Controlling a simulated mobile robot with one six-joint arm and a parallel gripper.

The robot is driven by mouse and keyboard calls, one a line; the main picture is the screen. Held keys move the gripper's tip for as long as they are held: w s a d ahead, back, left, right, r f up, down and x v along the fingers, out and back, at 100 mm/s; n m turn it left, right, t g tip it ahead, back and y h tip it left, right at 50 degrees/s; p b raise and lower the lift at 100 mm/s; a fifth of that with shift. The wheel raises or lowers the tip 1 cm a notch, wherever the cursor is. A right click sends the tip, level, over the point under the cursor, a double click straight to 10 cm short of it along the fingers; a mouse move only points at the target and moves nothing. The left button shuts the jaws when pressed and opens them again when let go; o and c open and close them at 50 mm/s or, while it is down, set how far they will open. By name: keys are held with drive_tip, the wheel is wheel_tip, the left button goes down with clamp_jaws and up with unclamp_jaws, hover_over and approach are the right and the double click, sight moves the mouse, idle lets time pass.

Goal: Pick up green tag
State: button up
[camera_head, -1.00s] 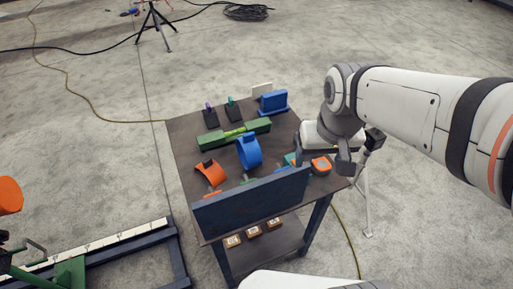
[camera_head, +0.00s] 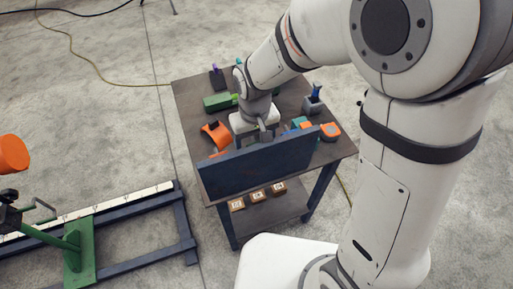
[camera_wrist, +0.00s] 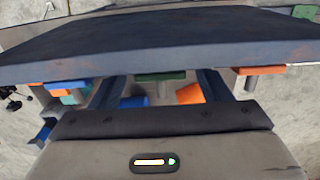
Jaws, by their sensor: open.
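The green tag (camera_wrist: 160,76) shows in the wrist view as a small green block at the edge of a dark blue upright panel (camera_wrist: 160,38). My gripper (camera_wrist: 160,92) is open, with one dark finger on each side of the tag and a gap to both. I cannot tell how deep the tag sits between the fingers. In the head view my gripper (camera_head: 262,133) is low over the table, just behind the panel (camera_head: 262,163). The green tag is hidden there by my gripper and wrist.
A blue tag (camera_wrist: 65,85) and an orange tag (camera_wrist: 260,70) flank the green one along the panel. On the table (camera_head: 190,95) are an orange curved piece (camera_head: 216,133), a green level (camera_head: 220,102) and an orange tape measure (camera_head: 330,131). Wooden blocks (camera_head: 257,195) sit on the lower shelf.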

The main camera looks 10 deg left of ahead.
drive_tip(key=shift+f, duration=1.2)
drive_tip(key=shift+c, duration=0.5)
drive_tip(key=c, duration=0.9)
